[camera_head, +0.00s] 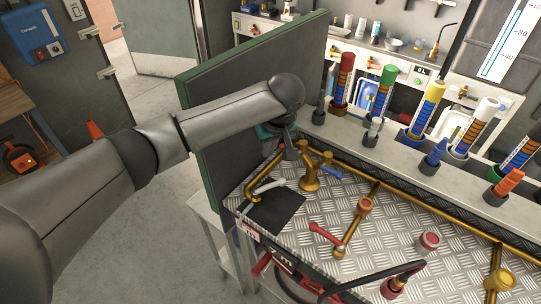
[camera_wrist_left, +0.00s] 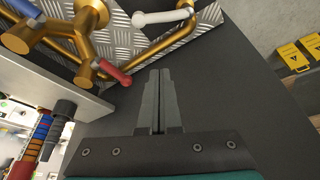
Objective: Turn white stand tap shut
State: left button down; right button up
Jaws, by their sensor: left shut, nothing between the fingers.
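The white lever of the stand tap (camera_head: 268,186) sits on a bent brass pipe at the left end of the metal-plate bench, above a black mat. It also shows in the left wrist view (camera_wrist_left: 162,17), near the top, beyond the fingertips and apart from them. My left gripper (camera_head: 290,153) is at the bench's back left, by the green-edged panel and behind the white lever. In the wrist view the left gripper's (camera_wrist_left: 160,73) two fingers are together and empty, over a dark surface. My right gripper is in neither view.
A brass manifold (camera_head: 310,176) with a blue lever (camera_head: 329,171) stands right of my gripper. A red lever (camera_wrist_left: 115,73) is close left of the fingertips in the wrist view. Another red lever (camera_head: 325,234) is nearer the front. The green-edged panel (camera_head: 225,185) borders the left.

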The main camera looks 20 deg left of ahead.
aim_at(269, 187)
pick_arm(q)
jog(key=b+x, duration=0.1)
jog(key=x, duration=0.7)
jog(key=shift+s+d+f+p, duration=0.15)
jog(key=shift+s+d+p, duration=0.25)
jog(key=shift+s+d, duration=0.75)
jog(key=shift+s+d+f, duration=0.15)
jog(key=shift+s, duration=0.25)
